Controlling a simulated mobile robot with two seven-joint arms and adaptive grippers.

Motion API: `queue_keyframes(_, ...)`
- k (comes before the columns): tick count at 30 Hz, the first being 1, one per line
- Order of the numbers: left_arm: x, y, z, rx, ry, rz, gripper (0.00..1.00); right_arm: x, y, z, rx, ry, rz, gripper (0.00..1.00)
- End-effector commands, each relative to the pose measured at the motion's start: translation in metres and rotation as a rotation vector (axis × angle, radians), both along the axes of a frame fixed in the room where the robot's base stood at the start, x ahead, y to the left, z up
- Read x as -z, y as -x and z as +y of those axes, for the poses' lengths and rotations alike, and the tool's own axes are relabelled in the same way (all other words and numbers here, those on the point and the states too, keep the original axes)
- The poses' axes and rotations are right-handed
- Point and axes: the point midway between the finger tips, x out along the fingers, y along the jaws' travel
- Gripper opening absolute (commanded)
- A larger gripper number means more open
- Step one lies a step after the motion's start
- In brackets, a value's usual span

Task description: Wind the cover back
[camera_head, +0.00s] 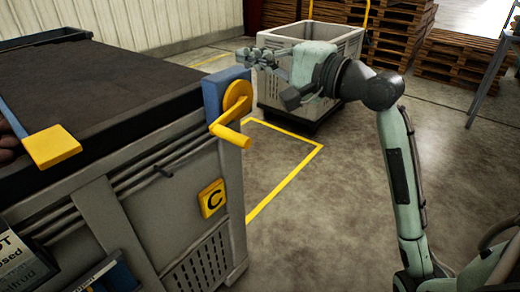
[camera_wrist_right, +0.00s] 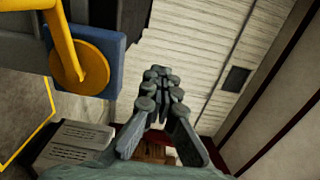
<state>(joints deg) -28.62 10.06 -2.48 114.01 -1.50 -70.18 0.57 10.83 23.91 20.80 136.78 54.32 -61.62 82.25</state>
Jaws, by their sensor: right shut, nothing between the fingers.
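The dark cover (camera_head: 100,85) lies spread across the top of the grey bin marked C (camera_head: 130,210). A yellow crank (camera_head: 238,108) with a round disc and an arm sits on a blue bracket (camera_head: 212,95) at the bin's right corner. The crank's handle points down toward the front. My right gripper (camera_head: 248,58) is shut and empty, above and beyond the crank, apart from it. In the right wrist view, the closed fingers (camera_wrist_right: 160,85) are right of the crank disc (camera_wrist_right: 80,62) and blue bracket (camera_wrist_right: 108,75). My left gripper is not in view.
A blue bar with a yellow end (camera_head: 52,147) lies over the bin's left side. A grey crate (camera_head: 340,48) stands behind my right arm. Pallet stacks (camera_head: 455,62) stand at the back right. The floor (camera_head: 310,210) right of the bin is clear, with yellow lines.

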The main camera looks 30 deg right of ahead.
Motion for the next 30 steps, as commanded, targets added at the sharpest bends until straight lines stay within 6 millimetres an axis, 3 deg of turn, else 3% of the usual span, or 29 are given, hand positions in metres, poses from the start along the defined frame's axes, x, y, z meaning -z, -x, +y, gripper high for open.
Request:
queue_keyframes(8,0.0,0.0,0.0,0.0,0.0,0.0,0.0,-0.011,-0.006,-0.013,0.001,-0.001,-0.001,0.0)
queue_keyframes(15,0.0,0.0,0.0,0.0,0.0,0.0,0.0,-0.022,-0.015,-0.037,0.001,-0.001,-0.001,0.0)
queue_keyframes(23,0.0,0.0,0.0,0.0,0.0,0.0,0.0,-0.024,-0.016,-0.04,-0.001,-0.001,-0.001,0.0)
queue_keyframes(30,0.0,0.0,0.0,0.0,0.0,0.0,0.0,-0.024,-0.016,-0.04,-0.001,-0.001,-0.001,0.28)
